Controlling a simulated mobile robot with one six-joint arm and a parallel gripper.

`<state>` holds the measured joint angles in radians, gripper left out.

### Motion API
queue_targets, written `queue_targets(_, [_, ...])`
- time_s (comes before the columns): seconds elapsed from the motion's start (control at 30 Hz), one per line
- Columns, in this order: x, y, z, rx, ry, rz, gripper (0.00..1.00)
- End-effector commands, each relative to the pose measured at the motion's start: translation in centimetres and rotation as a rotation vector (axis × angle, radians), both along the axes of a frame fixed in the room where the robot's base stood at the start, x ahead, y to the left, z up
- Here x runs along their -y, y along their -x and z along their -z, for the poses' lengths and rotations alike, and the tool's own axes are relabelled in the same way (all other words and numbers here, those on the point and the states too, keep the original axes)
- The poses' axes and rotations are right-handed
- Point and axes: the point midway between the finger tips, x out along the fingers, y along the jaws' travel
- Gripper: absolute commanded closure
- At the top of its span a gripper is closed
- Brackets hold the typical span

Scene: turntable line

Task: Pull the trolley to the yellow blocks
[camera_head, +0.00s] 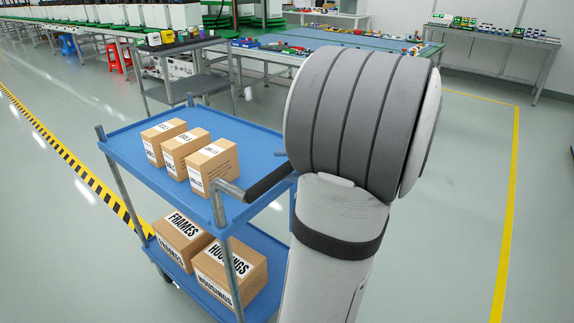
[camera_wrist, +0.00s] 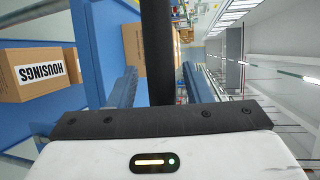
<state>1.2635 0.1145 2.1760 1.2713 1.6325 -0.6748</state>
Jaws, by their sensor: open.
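The trolley is blue with two shelves and grey posts; its top shelf (camera_head: 133,152) and black push handle (camera_head: 268,181) show in the head view. In the wrist view the handle (camera_wrist: 157,45) runs as a dark bar between the two fingers of my gripper (camera_wrist: 160,85). The fingers are open, one on each side of the bar, with gaps showing. My arm hides my gripper and the handle's right end in the head view. I cannot make out the yellow blocks in either view.
Three cartons (camera_head: 212,165) stand on the top shelf; a FRAMES carton (camera_head: 178,240) and a HOUSINGS carton (camera_head: 232,275) are below. A grey cart (camera_head: 190,85) stands behind the trolley. Yellow-black floor tape (camera_head: 60,150) runs left. Floor at right is clear.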

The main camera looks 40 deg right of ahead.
Motion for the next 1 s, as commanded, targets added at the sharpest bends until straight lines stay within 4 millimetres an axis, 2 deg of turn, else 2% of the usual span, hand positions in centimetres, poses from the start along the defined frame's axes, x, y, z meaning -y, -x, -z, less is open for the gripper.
queue_targets(0.3, [2.8,4.4,-1.0,-0.002,-0.001,0.003,0.55])
queue_targets(0.43, [3.5,5.6,-1.2,-0.002,-0.001,0.002,0.55])
queue_targets(1.0, [3.7,6.0,-1.2,-0.001,-0.001,-0.002,0.55])
